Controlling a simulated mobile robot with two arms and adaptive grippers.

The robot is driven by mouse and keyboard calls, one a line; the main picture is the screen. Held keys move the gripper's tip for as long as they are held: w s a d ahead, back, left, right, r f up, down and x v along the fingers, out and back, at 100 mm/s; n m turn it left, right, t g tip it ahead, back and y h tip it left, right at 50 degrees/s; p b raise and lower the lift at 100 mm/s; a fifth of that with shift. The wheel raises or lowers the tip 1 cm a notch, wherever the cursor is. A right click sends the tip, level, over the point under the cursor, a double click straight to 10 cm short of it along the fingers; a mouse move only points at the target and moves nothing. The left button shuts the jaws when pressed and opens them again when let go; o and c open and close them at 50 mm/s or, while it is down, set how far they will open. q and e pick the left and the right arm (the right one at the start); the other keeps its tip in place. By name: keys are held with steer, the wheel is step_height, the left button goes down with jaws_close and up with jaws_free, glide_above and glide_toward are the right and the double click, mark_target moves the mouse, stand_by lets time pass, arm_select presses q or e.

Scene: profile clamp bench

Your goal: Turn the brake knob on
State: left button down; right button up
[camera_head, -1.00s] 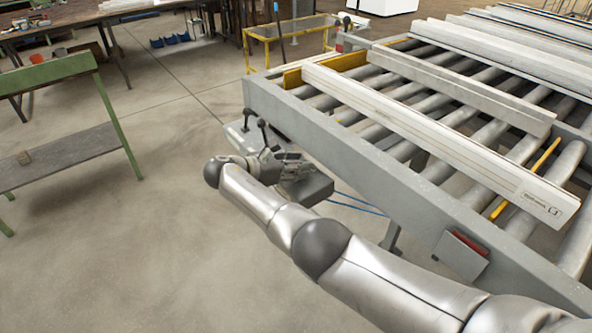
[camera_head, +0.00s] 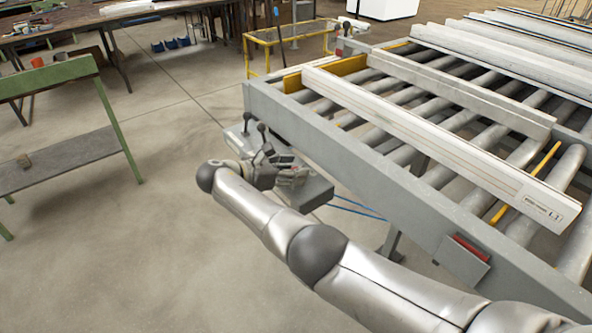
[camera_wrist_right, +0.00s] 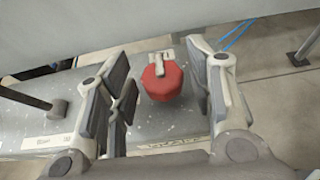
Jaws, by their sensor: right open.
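A red faceted knob (camera_wrist_right: 161,82) sits on the grey control box (camera_wrist_right: 180,128) in the right wrist view, with a small metal piece just behind it. My right gripper (camera_wrist_right: 158,64) is open, one finger on each side of the knob. A gap shows between the knob and the left finger; the right finger is closer, and I cannot tell whether it touches. In the head view my right gripper (camera_head: 288,172) is over the control box (camera_head: 316,192) beside the roller conveyor and hides the knob. My left gripper is not in view.
Two black-knobbed levers (camera_head: 254,125) stand on the box behind my gripper; one lever (camera_wrist_right: 30,100) shows left of the fingers. The conveyor frame (camera_head: 350,155) runs close along the box's right side. A green stand (camera_head: 110,105) is far left, with free floor between.

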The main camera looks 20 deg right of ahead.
steer(key=v, duration=0.5)
steer(key=shift+s+a+r, duration=0.1)
steer(key=shift+s+a, duration=0.05)
steer(key=shift+a, duration=0.25)
